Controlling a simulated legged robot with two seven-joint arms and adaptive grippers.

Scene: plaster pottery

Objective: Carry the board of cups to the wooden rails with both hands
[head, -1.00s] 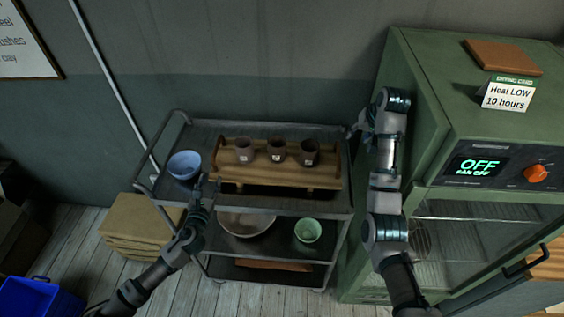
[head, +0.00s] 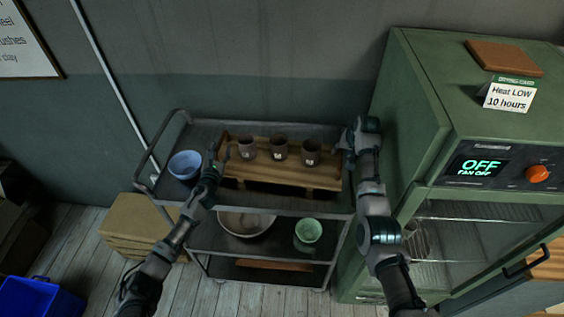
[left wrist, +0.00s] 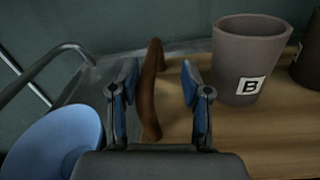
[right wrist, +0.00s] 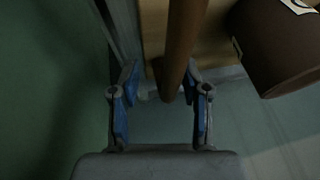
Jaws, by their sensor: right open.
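The wooden board (head: 285,176) lies on the cart's top shelf and carries three brown cups in a row: left (head: 247,148), middle (head: 279,149) and right (head: 310,153). My left gripper (head: 220,158) is at the board's left end. In the left wrist view its open fingers (left wrist: 160,85) stand on either side of a brown end handle (left wrist: 152,90), beside the cup labelled B (left wrist: 245,65). My right gripper (head: 346,146) is open at the right end. In the right wrist view the other handle (right wrist: 183,45) reaches between its fingers (right wrist: 161,85). I cannot make out separate wooden rails.
A blue bowl (head: 185,165) sits left of the board. The green drying cabinet (head: 420,120) stands close on the right. The wall is behind the cart.

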